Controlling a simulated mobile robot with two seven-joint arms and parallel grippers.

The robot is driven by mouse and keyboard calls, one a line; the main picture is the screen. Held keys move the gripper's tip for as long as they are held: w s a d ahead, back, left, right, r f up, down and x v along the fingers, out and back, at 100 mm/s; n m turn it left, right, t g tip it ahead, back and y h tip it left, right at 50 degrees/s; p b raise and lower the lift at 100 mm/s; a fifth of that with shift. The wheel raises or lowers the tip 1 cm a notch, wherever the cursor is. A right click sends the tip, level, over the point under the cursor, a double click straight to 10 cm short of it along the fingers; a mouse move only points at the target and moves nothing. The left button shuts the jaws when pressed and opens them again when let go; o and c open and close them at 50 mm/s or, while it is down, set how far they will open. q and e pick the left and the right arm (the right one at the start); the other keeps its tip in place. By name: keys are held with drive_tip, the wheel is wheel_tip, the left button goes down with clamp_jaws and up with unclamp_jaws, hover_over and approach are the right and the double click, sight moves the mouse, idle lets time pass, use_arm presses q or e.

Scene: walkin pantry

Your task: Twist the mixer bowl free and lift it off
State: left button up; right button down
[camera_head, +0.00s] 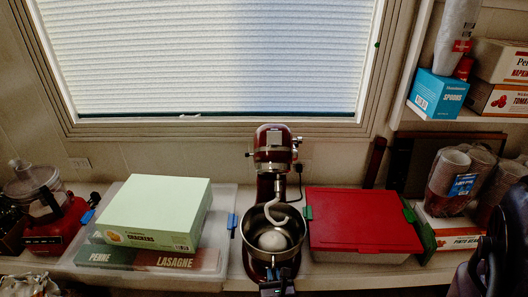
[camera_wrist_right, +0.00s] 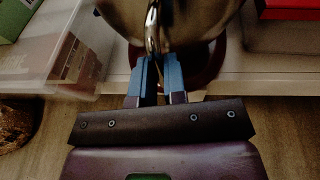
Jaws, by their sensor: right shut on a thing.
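The metal mixer bowl (camera_head: 250,240) sits on the base of the red stand mixer (camera_head: 272,143). A pale ball of dough (camera_head: 272,239) lies in it. The mixer head is tilted up and its dough hook (camera_head: 282,212) hangs over the bowl. My right gripper (camera_head: 276,284) is at the near side of the bowl. In the right wrist view its blue fingers (camera_wrist_right: 158,72) are shut on the bowl's shiny handle (camera_wrist_right: 152,32), and the bowl (camera_wrist_right: 195,15) fills the top. My left gripper is not in view.
A red-lidded container (camera_head: 362,222) stands close on the right. A food processor (camera_head: 50,210) is at far left. A window (camera_head: 210,55) is behind.

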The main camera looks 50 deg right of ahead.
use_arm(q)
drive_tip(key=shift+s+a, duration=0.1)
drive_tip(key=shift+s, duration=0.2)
use_arm(e)
drive_tip(key=shift+s+d, duration=0.2)
drive_tip(key=shift+s, duration=0.05)
drive_tip(key=shift+s+d, duration=0.4)
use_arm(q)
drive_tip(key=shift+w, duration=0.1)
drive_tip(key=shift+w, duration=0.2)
use_arm(e)
drive_tip(key=shift+d, duration=0.1)
drive_tip(key=shift+s+d, duration=0.1)
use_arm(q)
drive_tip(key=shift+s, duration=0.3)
use_arm(e)
drive_tip(key=shift+s+d, duration=0.4)
drive_tip(key=shift+d, duration=0.05)
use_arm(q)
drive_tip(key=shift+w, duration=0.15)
use_arm(e)
drive_tip(key=shift+s+d, duration=0.1)
drive_tip(key=shift+d, duration=0.05)
